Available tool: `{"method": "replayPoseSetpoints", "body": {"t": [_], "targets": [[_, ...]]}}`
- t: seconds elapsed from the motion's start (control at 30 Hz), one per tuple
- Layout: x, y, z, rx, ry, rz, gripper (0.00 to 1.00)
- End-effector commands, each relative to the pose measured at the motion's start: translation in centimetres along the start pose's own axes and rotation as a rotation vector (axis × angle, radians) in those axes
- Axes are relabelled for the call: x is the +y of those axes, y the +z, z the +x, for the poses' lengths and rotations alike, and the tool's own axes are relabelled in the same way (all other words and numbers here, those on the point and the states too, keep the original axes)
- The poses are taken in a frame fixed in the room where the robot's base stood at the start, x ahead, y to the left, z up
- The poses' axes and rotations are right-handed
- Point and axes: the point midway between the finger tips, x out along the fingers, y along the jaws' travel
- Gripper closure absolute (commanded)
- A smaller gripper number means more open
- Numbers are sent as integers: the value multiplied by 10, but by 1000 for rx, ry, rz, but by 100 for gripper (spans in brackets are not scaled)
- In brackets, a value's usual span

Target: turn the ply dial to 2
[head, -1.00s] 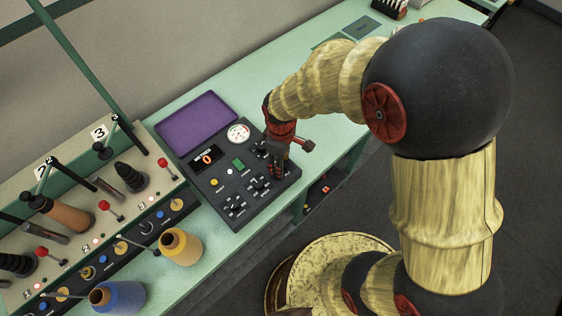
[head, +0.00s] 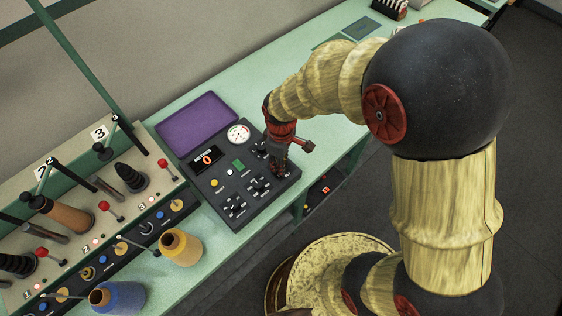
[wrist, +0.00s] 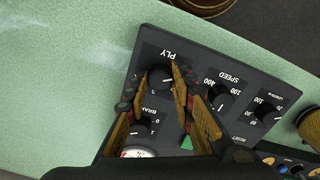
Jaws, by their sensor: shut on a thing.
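The ply dial (wrist: 160,77) is a black knob with a white pointer line on the dark control panel (wrist: 200,65). In the wrist view the PLY label reads upside down above it, and its pointer lies toward the right of the picture. A number that looks like 3 shows below it; the other marks are hidden by the fingers. My gripper (wrist: 161,80) has one finger on each side of the dial and is shut on it. In the head view my gripper (head: 279,168) is down at the panel's right end and hides the dial.
The SPEED dial (wrist: 220,101) and the BRAKE dial (wrist: 141,128) are close beside my fingers. Yarn cones (head: 180,247) stand to the left.

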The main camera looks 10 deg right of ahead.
Motion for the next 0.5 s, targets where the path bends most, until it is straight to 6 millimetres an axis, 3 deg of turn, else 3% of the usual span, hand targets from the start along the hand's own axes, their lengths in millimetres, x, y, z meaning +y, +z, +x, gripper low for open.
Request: {"method": "replayPoseSetpoints", "body": {"t": [0.27,0.5], "targets": [[0,0,0,-1,-1,39,100],[0,0,-1,-1,-1,176,100]]}}
